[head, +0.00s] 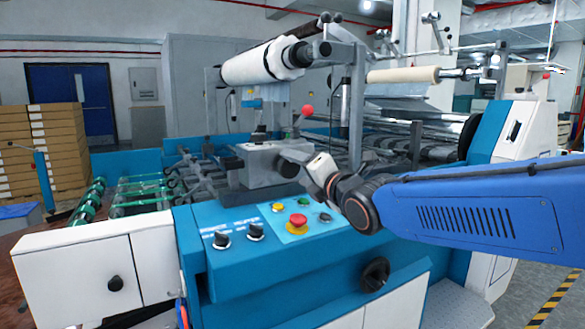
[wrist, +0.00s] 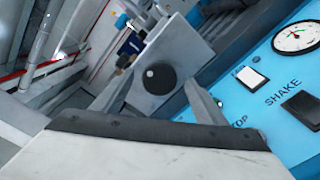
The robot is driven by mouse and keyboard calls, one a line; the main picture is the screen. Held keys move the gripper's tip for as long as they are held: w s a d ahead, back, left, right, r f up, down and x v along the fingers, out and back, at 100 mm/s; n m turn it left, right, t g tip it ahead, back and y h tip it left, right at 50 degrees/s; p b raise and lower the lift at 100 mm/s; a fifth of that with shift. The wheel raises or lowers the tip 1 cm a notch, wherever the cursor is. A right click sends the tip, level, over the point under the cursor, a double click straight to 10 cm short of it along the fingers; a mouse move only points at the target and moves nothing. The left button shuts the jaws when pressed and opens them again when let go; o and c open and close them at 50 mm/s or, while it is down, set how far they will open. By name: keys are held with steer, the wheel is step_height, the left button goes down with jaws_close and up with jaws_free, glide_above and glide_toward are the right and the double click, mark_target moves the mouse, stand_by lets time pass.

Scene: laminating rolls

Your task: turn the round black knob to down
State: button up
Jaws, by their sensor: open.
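A round black knob (wrist: 160,78) sits on the face of a grey metal box (wrist: 178,48) in the wrist view. A small pale spot shows on the knob. In the head view a dark round knob (head: 287,168) shows at the right end of the grey box (head: 255,160), beside my gripper (head: 314,170). In the wrist view my gripper (wrist: 157,84) is open, with one finger on either side of the knob in the picture. A gap shows on both sides, and the knob is not gripped. I cannot tell how far the fingertips are from the box face.
A blue control panel (head: 300,245) below carries a red button (head: 298,220), small black switches (head: 222,239) and another black knob (head: 375,274). The wrist view shows a gauge (wrist: 297,37) and switches at right. A red ball-ended lever (head: 307,111) and a white roll (head: 258,63) stand above.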

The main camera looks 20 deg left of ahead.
mark_target(293, 167)
steer(key=shift+x, duration=1.7)
steer(key=c, duration=1)
